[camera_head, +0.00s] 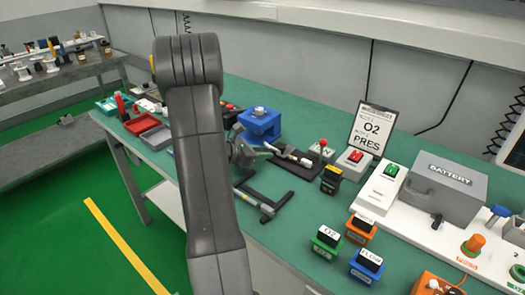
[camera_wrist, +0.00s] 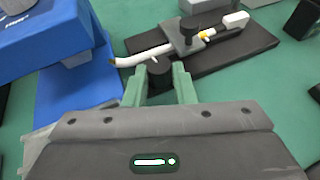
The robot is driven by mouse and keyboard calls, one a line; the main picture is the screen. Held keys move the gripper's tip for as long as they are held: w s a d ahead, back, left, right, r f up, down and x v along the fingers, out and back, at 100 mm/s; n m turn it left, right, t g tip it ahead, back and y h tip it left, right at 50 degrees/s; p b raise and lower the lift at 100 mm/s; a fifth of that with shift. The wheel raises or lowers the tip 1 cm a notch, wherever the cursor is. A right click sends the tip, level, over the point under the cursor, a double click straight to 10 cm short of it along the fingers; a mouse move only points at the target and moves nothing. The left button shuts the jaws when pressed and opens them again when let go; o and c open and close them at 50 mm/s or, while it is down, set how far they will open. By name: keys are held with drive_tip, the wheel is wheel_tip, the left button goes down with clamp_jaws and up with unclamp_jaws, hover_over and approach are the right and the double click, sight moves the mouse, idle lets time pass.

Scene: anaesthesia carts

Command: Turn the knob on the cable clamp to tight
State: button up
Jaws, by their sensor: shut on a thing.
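The cable clamp is on a black base plate (camera_wrist: 235,50), with a white cable (camera_wrist: 145,55) running across it under a grey clamp block (camera_wrist: 183,40). A black post stands up from the block. A dark round knob (camera_wrist: 158,76) is at the near side of the clamp. My gripper (camera_wrist: 159,72) has its two pale green fingers on either side of this knob, shut on it. In the head view the cable (camera_head: 290,156) and plate (camera_head: 298,168) show to the right of my gripper (camera_head: 243,152); my arm hides part of the area. The knob's marking cannot be read.
A blue block device (camera_head: 260,124) stands just behind and left of the clamp. A dark bracket-like frame (camera_head: 266,207) lies in front. Labelled boxes, a red button box (camera_head: 354,160) and a grey battery case (camera_head: 443,188) are to the right.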

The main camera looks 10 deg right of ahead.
drive_tip(key=shift+w+m+g, duration=0.1)
drive_tip(key=shift+m+g, duration=0.3)
drive_tip(key=o, duration=0.7)
drive_tip(key=v, duration=1.4)
drive_tip(key=shift+f, duration=0.15)
